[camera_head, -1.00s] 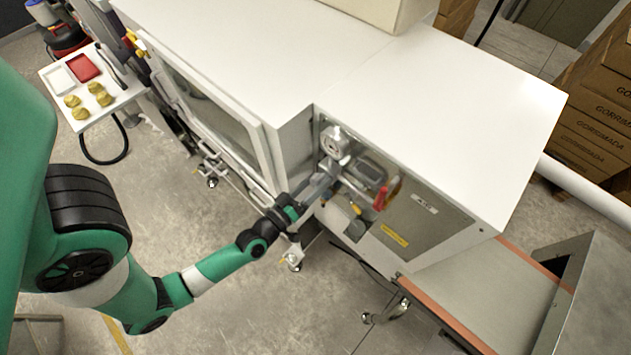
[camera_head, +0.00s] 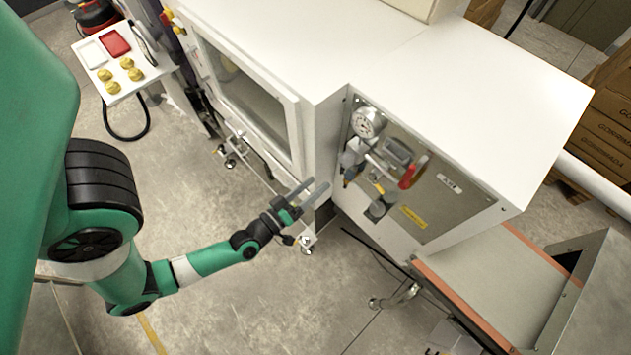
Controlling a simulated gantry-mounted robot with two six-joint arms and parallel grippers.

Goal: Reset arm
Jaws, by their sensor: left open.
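My left gripper (camera_head: 316,190) is open and empty. It is in front of the white machine (camera_head: 465,80), to the left of its recessed control panel (camera_head: 445,205), with clear space between the fingers and the panel fittings. The panel carries a round gauge (camera_head: 367,122), a red handle (camera_head: 408,178), and a yellow label (camera_head: 413,217). My green left arm reaches in from the left. My right gripper is out of the picture.
A white side table (camera_head: 118,62) with a red tray (camera_head: 115,43) and several yellow round pieces stands at the upper left. A conveyor (camera_head: 490,285) runs off at the lower right. Cardboard boxes (camera_head: 605,120) are stacked at the right. Open floor (camera_head: 260,300) lies below the arm.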

